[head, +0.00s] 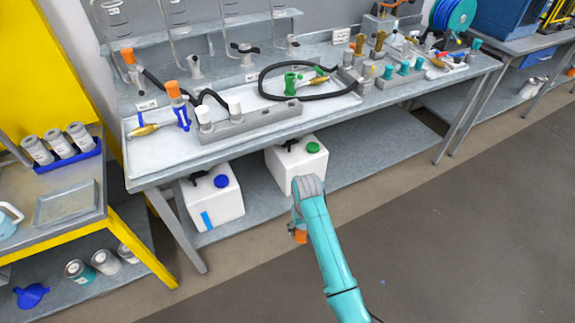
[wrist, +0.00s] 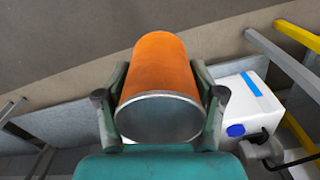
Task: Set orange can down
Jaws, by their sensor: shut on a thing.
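My gripper (wrist: 160,108) is shut on the orange can (wrist: 162,66) in the wrist view, with a finger on each side of it. The can has an orange wall and a bare metal end that faces the camera. In the head view only a small orange part of the can (head: 300,236) shows beside my teal arm, in front of the workbench. The arm hides most of the gripper there. The can is held in the air, apart from the bench.
The workbench (head: 225,145) carries a white tray, hoses and fittings. White jugs with a blue cap (head: 222,200) and a green cap (head: 290,160) stand on its lower shelf (head: 370,145). A yellow-framed cart (head: 130,240) with cans is at left. Floor at right is clear.

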